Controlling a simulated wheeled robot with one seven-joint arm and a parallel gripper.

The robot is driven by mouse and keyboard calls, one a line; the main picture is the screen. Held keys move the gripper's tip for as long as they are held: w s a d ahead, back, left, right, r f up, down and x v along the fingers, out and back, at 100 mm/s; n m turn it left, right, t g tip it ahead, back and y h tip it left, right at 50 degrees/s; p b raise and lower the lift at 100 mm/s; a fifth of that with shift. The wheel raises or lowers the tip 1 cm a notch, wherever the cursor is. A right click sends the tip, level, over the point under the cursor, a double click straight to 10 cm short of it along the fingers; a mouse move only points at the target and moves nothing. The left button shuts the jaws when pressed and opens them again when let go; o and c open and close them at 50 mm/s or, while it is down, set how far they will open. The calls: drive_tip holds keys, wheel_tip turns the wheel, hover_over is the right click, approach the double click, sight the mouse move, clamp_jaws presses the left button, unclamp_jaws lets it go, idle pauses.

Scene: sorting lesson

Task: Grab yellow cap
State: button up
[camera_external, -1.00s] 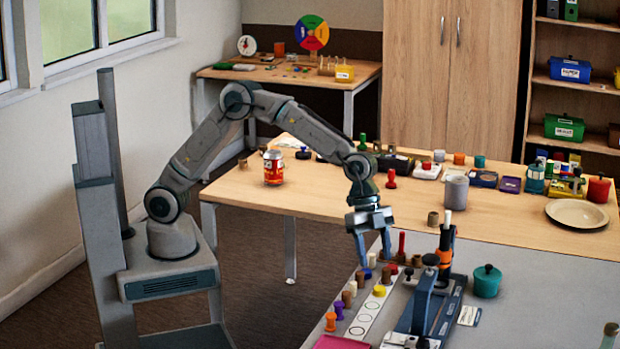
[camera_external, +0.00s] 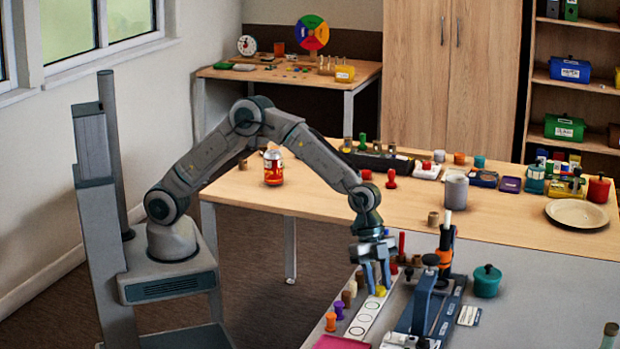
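Orange (camera_external: 330,321) and purple (camera_external: 339,307) pieces and several brown ones stand close to the left. A red peg (camera_external: 402,245) stands just behind, to the right. A dark blue press-like device (camera_external: 424,300) stands on the right. A teal pot (camera_external: 487,281) is beyond it.

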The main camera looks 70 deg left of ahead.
drive_tip(key=c, duration=0.5)
drive_tip(key=shift+r, duration=0.1)
